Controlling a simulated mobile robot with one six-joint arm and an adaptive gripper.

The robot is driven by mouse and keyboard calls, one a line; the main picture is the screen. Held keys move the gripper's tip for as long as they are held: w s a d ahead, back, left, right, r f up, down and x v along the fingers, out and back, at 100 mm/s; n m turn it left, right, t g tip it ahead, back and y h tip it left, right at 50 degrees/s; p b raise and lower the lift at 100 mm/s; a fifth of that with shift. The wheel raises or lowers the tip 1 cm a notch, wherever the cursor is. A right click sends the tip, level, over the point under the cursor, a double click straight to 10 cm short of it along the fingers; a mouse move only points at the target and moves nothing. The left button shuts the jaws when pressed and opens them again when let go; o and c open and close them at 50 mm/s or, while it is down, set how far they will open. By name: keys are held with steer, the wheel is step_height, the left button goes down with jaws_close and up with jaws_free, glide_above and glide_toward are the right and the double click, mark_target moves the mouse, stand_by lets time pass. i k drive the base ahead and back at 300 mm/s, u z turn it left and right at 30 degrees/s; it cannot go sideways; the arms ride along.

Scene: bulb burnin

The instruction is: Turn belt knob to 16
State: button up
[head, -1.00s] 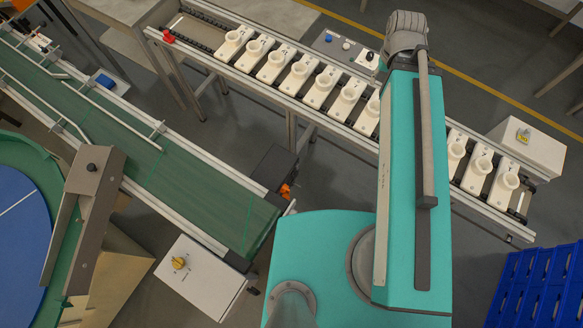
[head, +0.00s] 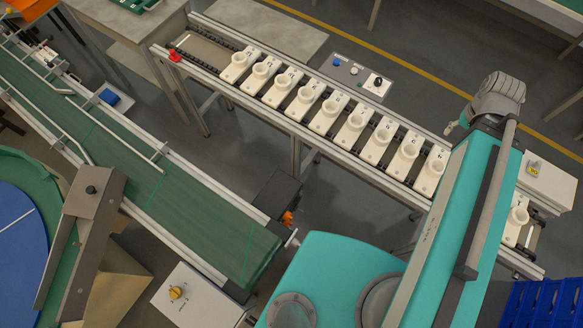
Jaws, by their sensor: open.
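A yellow rotary knob (head: 176,292) sits on top of a white box (head: 200,297) beside the near end of the green conveyor belt (head: 160,185). Its scale is too small to read. A second, black knob (head: 378,82) with a white plate is on the grey control panel (head: 340,72) behind the row of white fixtures. I cannot tell from the picture which of the two is called the belt knob. My gripper is not in view; only my turquoise arm shows at the right, well away from the yellow knob.
A long rail line (head: 180,57) carries several white cup-shaped fixtures (head: 307,98). A brown-grey bracket (head: 92,230) stands left of the white box, by a blue round table (head: 25,225). Blue crates (head: 545,305) are at lower right.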

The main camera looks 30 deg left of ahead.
mark_target(287, 215)
steer(key=k, duration=1.75)
steer(key=u, duration=1.5)
